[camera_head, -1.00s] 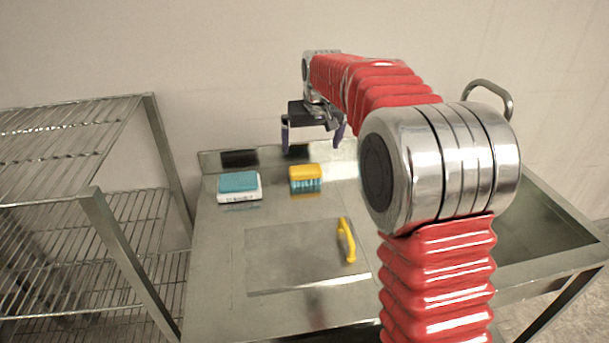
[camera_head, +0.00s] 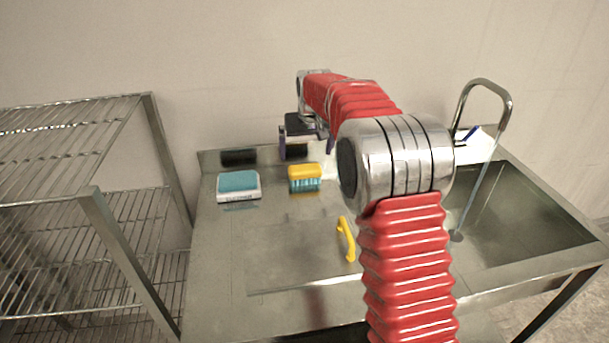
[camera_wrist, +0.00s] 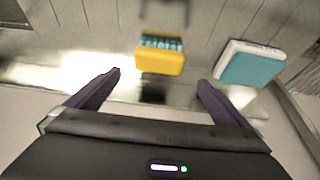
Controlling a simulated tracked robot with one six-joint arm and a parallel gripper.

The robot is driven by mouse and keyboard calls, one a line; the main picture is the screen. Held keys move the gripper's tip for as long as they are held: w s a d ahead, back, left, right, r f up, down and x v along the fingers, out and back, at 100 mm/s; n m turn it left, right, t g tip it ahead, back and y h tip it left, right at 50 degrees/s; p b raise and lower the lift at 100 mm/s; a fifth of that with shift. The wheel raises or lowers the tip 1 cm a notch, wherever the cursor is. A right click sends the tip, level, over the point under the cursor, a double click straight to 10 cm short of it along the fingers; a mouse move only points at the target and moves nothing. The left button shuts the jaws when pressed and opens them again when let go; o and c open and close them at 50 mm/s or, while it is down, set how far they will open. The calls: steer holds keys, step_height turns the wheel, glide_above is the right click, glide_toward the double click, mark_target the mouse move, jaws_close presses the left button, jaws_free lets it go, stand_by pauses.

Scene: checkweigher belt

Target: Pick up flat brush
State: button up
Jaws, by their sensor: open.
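The flat brush (camera_head: 305,178) has a yellow block on top and blue bristles below. It lies bristles down on the steel table near the back. In the wrist view the brush (camera_wrist: 160,60) shows just beyond the gap between the fingertips. My gripper (camera_wrist: 160,79) is open and empty, apart from the brush. In the head view my gripper hangs above and behind the brush, with its right finger partly hidden by my arm.
A blue-and-white block (camera_head: 238,186) lies left of the brush. A yellow curved handle (camera_head: 346,240) lies on the table in front. A sink (camera_head: 520,215) with a tall tap (camera_head: 487,160) is at right, a wire rack (camera_head: 130,215) at left. A wall stands behind.

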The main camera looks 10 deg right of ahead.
mark_target(305, 167)
steer(key=x, duration=0.5)
steer(key=shift+w+f, duration=0.15)
steer(key=shift+f, duration=0.2)
steer(key=shift+x, duration=2.55)
steer(key=shift+d, duration=0.15)
steer(key=shift+c, duration=0.6)
steer(key=c, duration=1)
steer(key=shift+r, duration=0.1)
